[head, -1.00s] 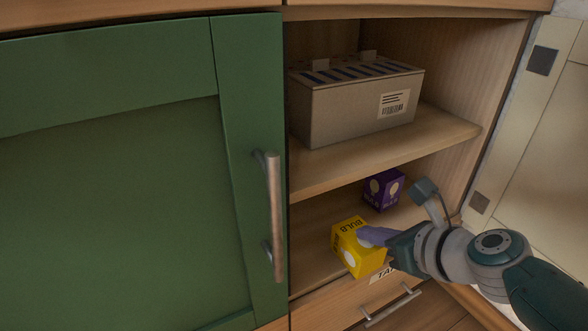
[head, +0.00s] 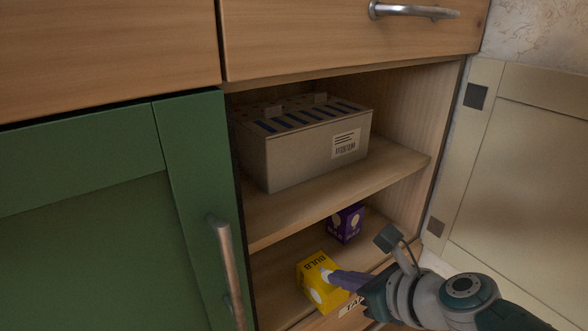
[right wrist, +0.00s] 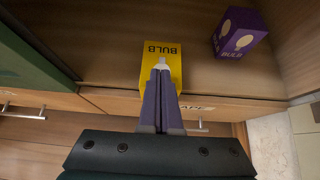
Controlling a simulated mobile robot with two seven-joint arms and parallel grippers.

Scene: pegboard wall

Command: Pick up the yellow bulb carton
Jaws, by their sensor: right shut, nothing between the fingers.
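The yellow bulb carton (head: 316,284) stands on the lower shelf of the open cabinet, near its front edge. It also shows in the right wrist view (right wrist: 161,50), straight beyond my fingers. My right gripper (head: 335,277) is shut and empty, its purple fingers reaching in from the right and overlapping the carton in the picture. In the right wrist view the two fingers (right wrist: 161,70) lie together in front of the carton and hide part of it. Whether they touch it I cannot tell. My left gripper is not in view.
A purple bulb carton (head: 346,223) stands behind and to the right on the same shelf (head: 285,255). A grey-beige box (head: 300,155) sits on the shelf above. A green door (head: 90,220) with a bar handle closes the left side; a pale door (head: 530,170) stands open at right.

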